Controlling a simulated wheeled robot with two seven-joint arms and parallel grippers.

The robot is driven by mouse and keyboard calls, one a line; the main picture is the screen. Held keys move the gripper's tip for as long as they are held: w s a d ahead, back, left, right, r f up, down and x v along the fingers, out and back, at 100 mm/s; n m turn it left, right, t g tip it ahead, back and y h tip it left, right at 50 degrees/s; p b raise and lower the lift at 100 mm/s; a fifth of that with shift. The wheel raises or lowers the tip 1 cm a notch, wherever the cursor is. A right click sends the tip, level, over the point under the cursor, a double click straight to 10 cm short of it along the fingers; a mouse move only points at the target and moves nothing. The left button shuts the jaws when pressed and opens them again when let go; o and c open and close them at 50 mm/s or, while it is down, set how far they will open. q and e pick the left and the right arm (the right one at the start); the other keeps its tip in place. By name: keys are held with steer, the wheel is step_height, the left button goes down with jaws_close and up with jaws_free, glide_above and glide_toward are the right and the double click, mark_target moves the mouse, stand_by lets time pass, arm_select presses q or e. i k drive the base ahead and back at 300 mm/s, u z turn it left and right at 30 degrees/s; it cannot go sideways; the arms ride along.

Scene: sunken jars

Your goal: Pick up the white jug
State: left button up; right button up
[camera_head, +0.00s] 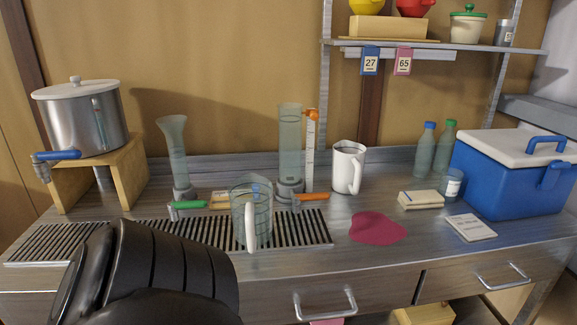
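The white jug (345,168) stands upright on the metal counter near the back wall, right of the tall clear cylinder. Its handle faces the front right. A clear jug with a white handle (262,222) stands nearer, on the drain grate. A large black ridged part of mine fills the lower left corner. Neither gripper's fingers can be seen. Nothing touches the white jug.
Tall cylinders (290,142) stand left of the white jug, with an orange-handled tool (313,197) in front. A maroon patch (377,228) lies front right on open counter. Bottles (425,150) and a blue cooler (505,180) are right. A shelf (440,45) hangs above.

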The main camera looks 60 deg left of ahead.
mark_target(349, 157)
steer(key=u, duration=1.7)
steer(key=k, duration=1.25)
steer(key=z, duration=0.75)
steer(key=i, duration=1.7)
steer(key=u, duration=0.55)
